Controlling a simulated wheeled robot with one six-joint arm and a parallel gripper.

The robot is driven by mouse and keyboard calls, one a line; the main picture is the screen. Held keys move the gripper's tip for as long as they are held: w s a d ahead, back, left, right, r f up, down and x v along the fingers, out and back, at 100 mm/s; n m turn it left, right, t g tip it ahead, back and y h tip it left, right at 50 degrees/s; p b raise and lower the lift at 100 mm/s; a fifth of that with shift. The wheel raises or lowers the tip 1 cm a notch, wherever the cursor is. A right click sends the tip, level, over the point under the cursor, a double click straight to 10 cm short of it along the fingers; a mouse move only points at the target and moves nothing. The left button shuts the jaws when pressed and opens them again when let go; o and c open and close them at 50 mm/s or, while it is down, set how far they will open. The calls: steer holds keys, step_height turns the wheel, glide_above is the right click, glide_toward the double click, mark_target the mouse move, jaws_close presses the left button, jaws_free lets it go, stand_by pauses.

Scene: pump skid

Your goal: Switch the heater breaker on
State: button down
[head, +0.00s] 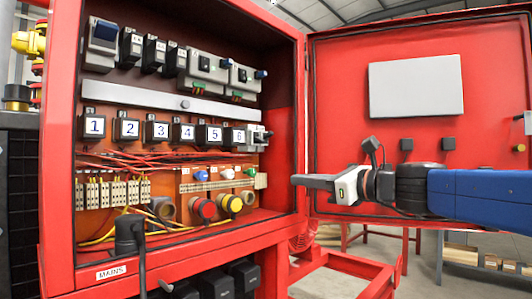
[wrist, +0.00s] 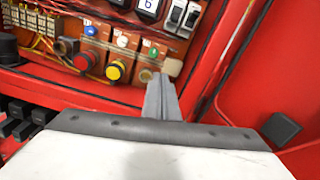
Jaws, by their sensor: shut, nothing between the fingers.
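The open red cabinet (head: 60,150) holds a row of black numbered units, 1 to 6, in its middle. Right of unit 6 (head: 239,135) is a light grey breaker block with black levers (head: 256,137). In the wrist view two switches (wrist: 183,16) show beside unit 6. No label readable here tells me which one is the heater breaker, and its lever position is unclear. My gripper (head: 297,181) is shut and empty, at the cabinet's right front edge, lower than and right of the breaker block. In the wrist view its fingers (wrist: 160,95) are together, apart from the switches.
Below the numbered row are coloured lamps and red (head: 204,208) and yellow (head: 230,203) knobs. Loose wires (head: 130,160) cross on the left. The open red door (head: 340,80) stands right, behind my arm. A black MAINS handle (head: 130,235) juts out at lower left.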

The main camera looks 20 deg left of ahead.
mark_target(255, 138)
steer(key=a+r+m, duration=0.1)
steer(key=w+a+r+m, duration=0.1)
steer(key=a+r, duration=0.1)
steer(key=shift+w+a+y, duration=0.1)
steer(key=shift+y, duration=0.3)
steer(key=f+x, duration=0.1)
steer(key=x, duration=0.9)
steer(key=shift+s+d+r, duration=0.1)
steer(key=shift+d+r, duration=0.15)
steer(key=shift+r, duration=0.5)
steer(key=shift+s+d+r, duration=0.1)
steer(key=shift+d+r, duration=0.15)
steer(key=shift+r, duration=0.55)
steer(key=shift+s+d+r, duration=0.1)
steer(key=shift+d+r, duration=0.2)
steer(key=shift+r, duration=0.45)
